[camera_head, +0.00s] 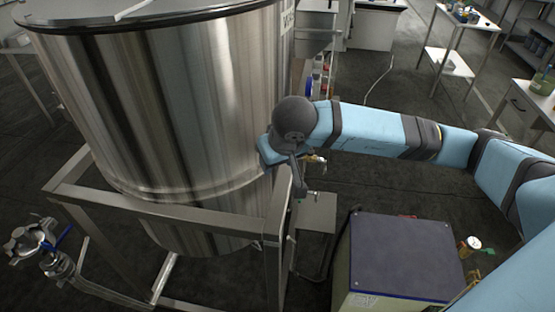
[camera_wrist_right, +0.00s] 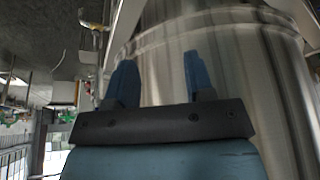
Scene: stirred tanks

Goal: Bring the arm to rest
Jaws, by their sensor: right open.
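My right arm (camera_head: 365,128) reaches in from the right in the head view, stretched out to the side of a large steel tank (camera_head: 215,95). Its wrist is bent down close to the tank wall, and the gripper is mostly hidden there. In the right wrist view my right gripper (camera_wrist_right: 162,78) is open, with two blue fingers apart and nothing between them. The tank wall (camera_wrist_right: 235,60) fills the background behind the fingers. Whether any part touches the tank or its frame I cannot tell. My left gripper is not in view.
The tank stands in a steel frame (camera_head: 185,209). A dark-topped box (camera_head: 405,255) with a gauge (camera_head: 473,243) beside it stands below my arm. A valve fitting (camera_head: 55,262) is at lower left. Tables (camera_head: 449,65) stand at the back right, with open floor before them.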

